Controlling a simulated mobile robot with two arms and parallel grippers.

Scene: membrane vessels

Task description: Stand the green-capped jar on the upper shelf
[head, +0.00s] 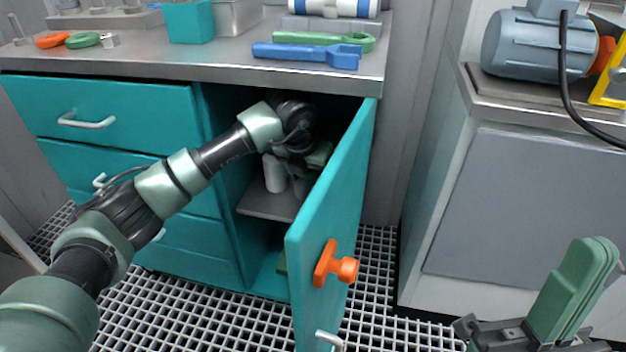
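My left arm reaches into the open teal cabinet. Its gripper (312,160) is above the upper shelf (268,204), dim and partly behind the open door (335,215); its fingers cannot be told apart. A pale cylindrical vessel (274,173) stands upright on this shelf, left of the gripper. No green cap shows clearly. My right gripper (588,250) is at the lower right, its green fingers together, with nothing visible between them.
The door stands open toward me, with an orange knob (335,264) on its face. Tools, rings and bins lie on the counter (215,58). A grey motor (535,45) sits on the right bench. Grating floor lies between.

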